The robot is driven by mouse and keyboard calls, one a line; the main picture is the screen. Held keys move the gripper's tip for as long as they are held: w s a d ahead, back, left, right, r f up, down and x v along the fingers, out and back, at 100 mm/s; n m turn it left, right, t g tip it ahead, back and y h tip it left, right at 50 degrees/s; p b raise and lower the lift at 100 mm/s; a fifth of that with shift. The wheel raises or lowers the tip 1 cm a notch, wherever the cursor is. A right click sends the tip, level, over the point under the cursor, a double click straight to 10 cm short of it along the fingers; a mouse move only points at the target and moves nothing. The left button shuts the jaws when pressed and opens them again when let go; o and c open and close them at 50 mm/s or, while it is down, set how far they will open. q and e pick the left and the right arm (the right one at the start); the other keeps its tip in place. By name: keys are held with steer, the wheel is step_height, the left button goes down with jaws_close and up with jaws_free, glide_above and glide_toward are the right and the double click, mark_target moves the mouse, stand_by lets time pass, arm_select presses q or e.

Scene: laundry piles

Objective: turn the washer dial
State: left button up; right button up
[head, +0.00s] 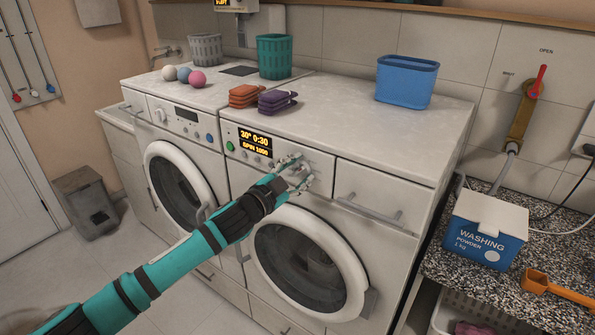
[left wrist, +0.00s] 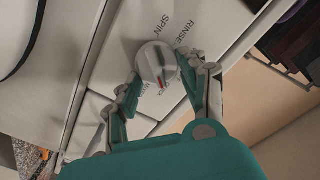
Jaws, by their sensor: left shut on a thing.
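The washer dial (left wrist: 157,56) is a round white knob with a red mark, on the white panel in the left wrist view. The words SPIN and RINSE are printed beside it. My left gripper (left wrist: 161,72) has one finger on each side of the dial and is shut on it. In the head view my left gripper (head: 294,168) is at the front panel of the right-hand washer (head: 385,235), right of its lit display (head: 255,142). The gripper mostly hides the dial there. My right gripper is not in view.
A second machine (head: 175,130) stands at left. Folded cloths (head: 277,101), a blue tub (head: 406,82) and a teal basket (head: 274,57) are on top. A washing powder box (head: 485,228) and an orange scoop (head: 545,285) lie on the right counter. A drawer handle (head: 370,208) sticks out right of my gripper.

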arm_select(q)
steer(key=shift+f, duration=0.1)
steer(key=o, duration=1.1)
steer(key=v, duration=1.2)
